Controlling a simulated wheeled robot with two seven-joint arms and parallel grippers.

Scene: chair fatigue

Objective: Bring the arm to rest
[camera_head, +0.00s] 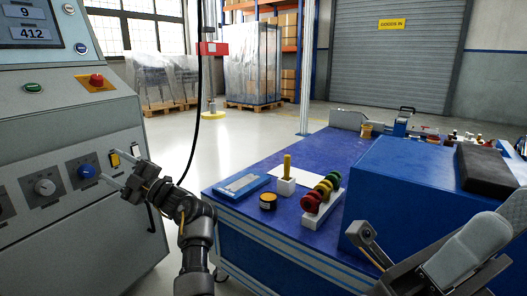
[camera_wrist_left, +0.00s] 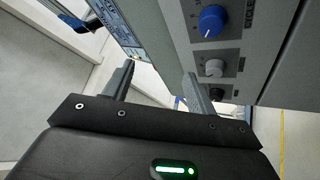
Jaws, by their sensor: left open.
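My left arm comes up from the bottom in the head view. Its gripper (camera_head: 119,166) is open with nothing between the fingers, in front of the grey control panel (camera_head: 70,140), close to the blue knob (camera_head: 86,171). I cannot tell whether a finger touches the panel. In the left wrist view the two fingers stand apart around an empty gap (camera_wrist_left: 159,72), with the panel's blue knob (camera_wrist_left: 212,20) and grey knob (camera_wrist_left: 213,68) beyond. Grey and dark parts of my right arm show at the lower right of the head view; its jaws cannot be made out clearly.
A black cable hangs behind my left gripper.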

